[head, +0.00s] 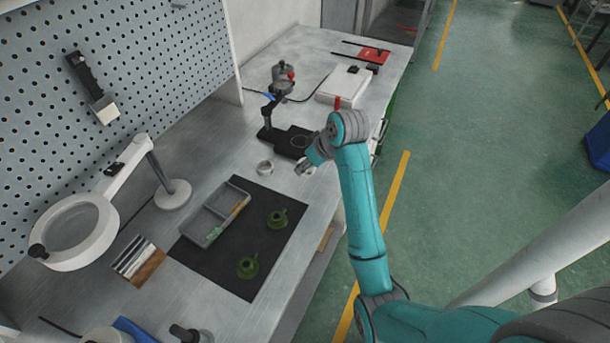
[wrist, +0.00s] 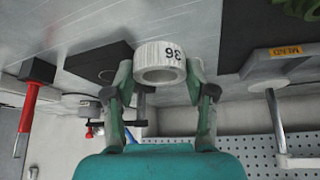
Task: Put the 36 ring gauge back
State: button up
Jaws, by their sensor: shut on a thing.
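The ring gauge is a pale ring marked 36 (wrist: 160,62), held between the two fingers of my gripper (wrist: 163,80) in the wrist view. Its open bore faces the camera. In the head view my gripper (head: 304,168) is over the bench, just right of the black stand base; the gauge in it is too small to make out clearly. Another pale ring (head: 264,168) sits on the bench left of my gripper, apart from it; its number cannot be read. The black stand (head: 291,142) is behind it.
A dark mat (head: 281,251) holds a grey tray (head: 206,212) and two green parts (head: 277,218). A magnifier lamp (head: 174,194) stands by the pegboard. A white box (head: 340,88) is farther back.

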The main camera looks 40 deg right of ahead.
aim_at(312, 173)
jog(key=shift+f, duration=2.6)
jog(key=shift+f, duration=0.1)
jog(key=o, duration=1.3)
